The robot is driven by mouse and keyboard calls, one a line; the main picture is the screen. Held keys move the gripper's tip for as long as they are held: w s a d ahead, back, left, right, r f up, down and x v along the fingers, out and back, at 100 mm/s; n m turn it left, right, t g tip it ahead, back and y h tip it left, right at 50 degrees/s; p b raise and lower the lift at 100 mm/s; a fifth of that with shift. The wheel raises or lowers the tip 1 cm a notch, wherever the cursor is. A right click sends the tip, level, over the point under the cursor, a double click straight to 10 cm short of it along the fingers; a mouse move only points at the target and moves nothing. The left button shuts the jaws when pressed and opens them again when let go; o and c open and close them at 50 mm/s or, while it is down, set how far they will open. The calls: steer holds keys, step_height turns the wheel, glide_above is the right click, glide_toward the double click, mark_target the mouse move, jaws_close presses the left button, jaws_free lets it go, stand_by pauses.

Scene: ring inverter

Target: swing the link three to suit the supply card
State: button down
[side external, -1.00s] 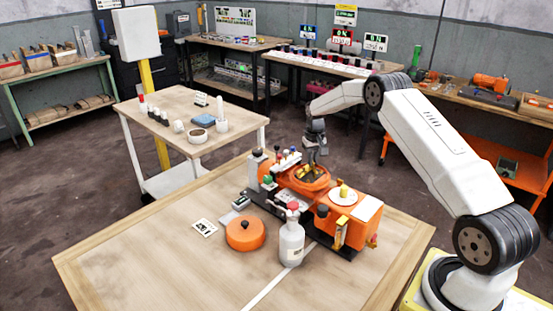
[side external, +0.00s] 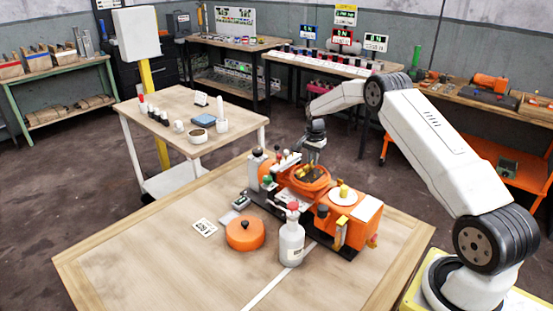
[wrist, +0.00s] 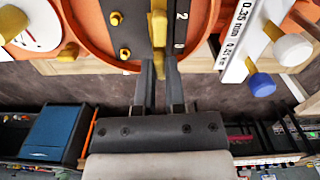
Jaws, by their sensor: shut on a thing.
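The orange ring-shaped housing (side external: 322,187) sits in the middle of the machine on the wooden table; its rim (wrist: 88,48) fills the top of the wrist view. Inside it are yellow bolts (wrist: 124,53) and a yellow link piece (wrist: 158,28), near a dark strip marked "2". My gripper (wrist: 160,66) has its fingers closed on the yellow piece at the housing's edge. In the side view my gripper (side external: 312,160) points down over the housing. I cannot read which link it is. A white card with black marks (side external: 204,227) lies on the table; its print is unreadable.
A white bottle with a red cap (side external: 291,240) and an orange lid (side external: 245,234) stand in front of the machine. An orange block (side external: 362,222) is to the right. A white scale bar (wrist: 242,40) with coloured knobs is close by my gripper. The table's front left is clear.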

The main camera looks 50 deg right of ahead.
steer(key=shift+m, duration=0.7)
steer(key=c, duration=1)
jaws_free()
steer(key=shift+r, duration=3.9)
